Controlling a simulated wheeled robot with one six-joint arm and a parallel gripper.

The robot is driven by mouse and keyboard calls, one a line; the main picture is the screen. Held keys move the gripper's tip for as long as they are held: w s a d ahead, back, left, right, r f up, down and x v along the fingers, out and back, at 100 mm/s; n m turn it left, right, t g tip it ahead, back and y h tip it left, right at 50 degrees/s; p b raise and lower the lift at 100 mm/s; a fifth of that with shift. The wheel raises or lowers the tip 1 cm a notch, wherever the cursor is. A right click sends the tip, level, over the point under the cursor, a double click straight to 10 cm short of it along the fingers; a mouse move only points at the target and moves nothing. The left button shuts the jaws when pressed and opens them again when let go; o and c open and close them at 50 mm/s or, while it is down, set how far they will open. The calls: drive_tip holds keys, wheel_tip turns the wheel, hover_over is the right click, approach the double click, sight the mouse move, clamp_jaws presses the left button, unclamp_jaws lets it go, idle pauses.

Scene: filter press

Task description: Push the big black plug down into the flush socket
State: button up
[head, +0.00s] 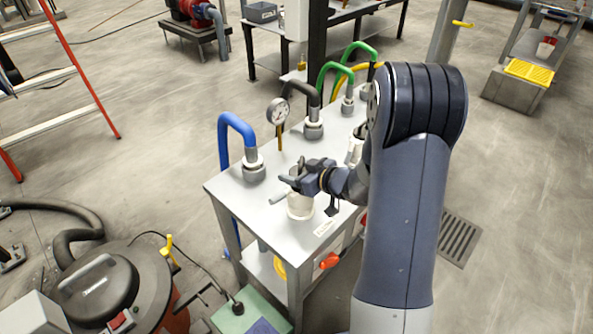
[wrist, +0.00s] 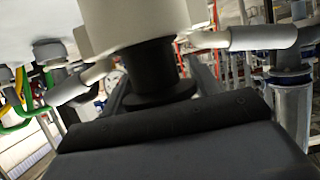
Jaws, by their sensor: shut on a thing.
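The socket is a white round coupling (head: 300,207) with grey side levers, at the near end of the metal table. In the wrist view, which looks upside down, the socket (wrist: 135,22) fills the top, with a lever out to each side. The big black plug (wrist: 155,75) is at the socket's mouth, its black neck and wider collar still showing. How deep it sits inside cannot be seen. My gripper (head: 306,178) is right above the socket and shut on the plug. In the head view the gripper hides the plug.
On the metal table (head: 228,189), a blue hose (head: 236,122), a black hose (head: 303,88) and green hoses (head: 345,60) rise from other fittings. A pressure gauge (head: 278,111) stands behind my gripper. A vacuum cleaner (head: 100,290) stands on the floor at left.

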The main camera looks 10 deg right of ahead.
drive_tip(key=shift+f, duration=0.35)
idle(0.3)
drive_tip(key=o, duration=1.1)
drive_tip(key=shift+d, duration=0.1)
drive_tip(key=v, duration=1)
drive_tip(key=shift+s+r, duration=0.25)
drive_tip(key=shift+s, duration=0.05)
drive_tip(key=shift+f, duration=0.1)
